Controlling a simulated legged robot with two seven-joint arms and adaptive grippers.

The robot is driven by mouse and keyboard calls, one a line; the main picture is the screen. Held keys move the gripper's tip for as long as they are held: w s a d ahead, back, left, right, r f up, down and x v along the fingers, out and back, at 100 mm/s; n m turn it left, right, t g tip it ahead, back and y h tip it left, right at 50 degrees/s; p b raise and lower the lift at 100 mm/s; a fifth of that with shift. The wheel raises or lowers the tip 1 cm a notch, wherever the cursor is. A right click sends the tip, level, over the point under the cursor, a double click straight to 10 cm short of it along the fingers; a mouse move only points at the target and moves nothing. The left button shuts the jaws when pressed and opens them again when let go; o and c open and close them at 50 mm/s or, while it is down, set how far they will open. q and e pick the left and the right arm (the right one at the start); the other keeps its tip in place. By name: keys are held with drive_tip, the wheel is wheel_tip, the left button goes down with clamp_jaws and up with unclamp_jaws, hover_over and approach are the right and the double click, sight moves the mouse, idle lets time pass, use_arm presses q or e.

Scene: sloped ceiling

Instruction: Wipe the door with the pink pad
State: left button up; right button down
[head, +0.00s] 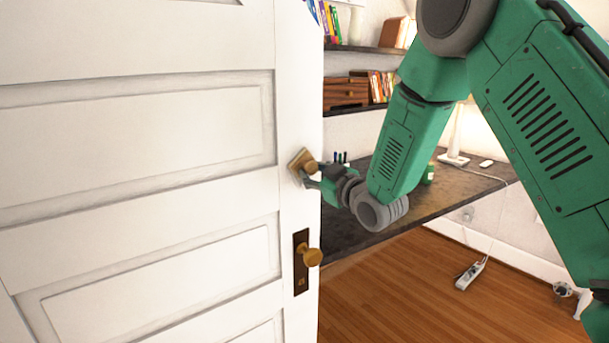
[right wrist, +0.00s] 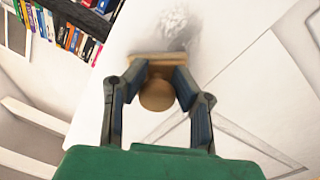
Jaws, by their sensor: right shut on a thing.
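The white panelled door (head: 140,125) fills the left half of the head view, with a brass knob (head: 312,257) on a dark plate near its right edge. My right gripper (head: 308,172) is shut on the round handle of a small pad (head: 299,158), which looks tan and wood-like here rather than pink. The pad is at the door's right stile, above the knob, and appears to touch the door face. In the right wrist view, both fingers flank the round handle (right wrist: 157,95), with the flat pad (right wrist: 155,58) beyond it. My left gripper is not in view.
A dark desk (head: 440,195) stands behind the door's edge, with shelves of books (head: 378,85) above. A white power strip (head: 470,275) lies on the wooden floor. In the right wrist view, a white patch (right wrist: 173,22) with grey around it shows on the door beyond the pad.

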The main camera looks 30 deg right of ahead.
drive_tip(key=shift+w+d, duration=0.1)
drive_tip(key=shift+d, duration=2)
drive_tip(key=s, duration=0.6)
drive_tip(key=shift+s+d, duration=0.1)
drive_tip(key=shift+s, duration=1.45)
